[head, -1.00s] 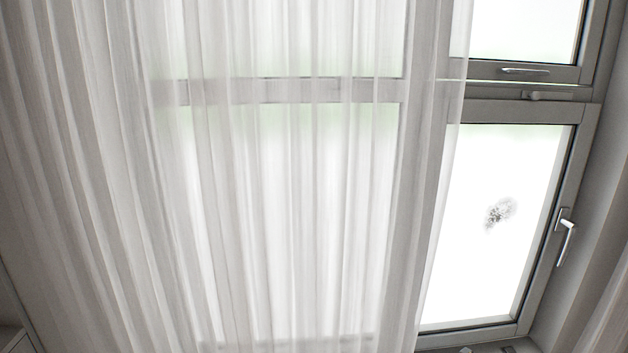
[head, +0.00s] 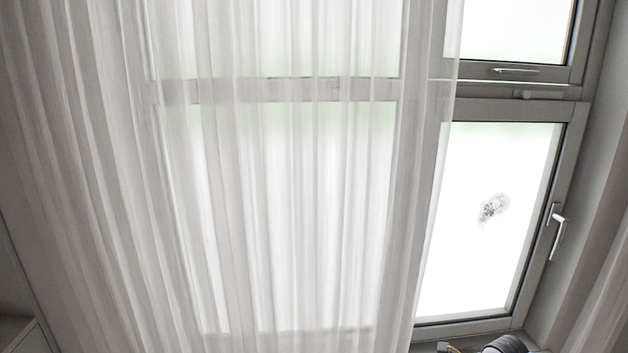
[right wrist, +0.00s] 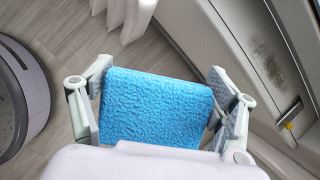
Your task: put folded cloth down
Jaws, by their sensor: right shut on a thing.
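The folded cloth (right wrist: 155,108) is bright blue with a bumpy texture and shows in the right wrist view. My right gripper (right wrist: 158,82) is shut on it, with one finger at its left side and the other at its right side. The cloth is held above a grey wood-look floor; the lower edge of the cloth is hidden behind the gripper's body. The head view does not show the cloth. My left gripper is in neither view.
A sheer white curtain (head: 290,210) fills much of the head view, before a grey-framed window (head: 490,220) with a handle.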

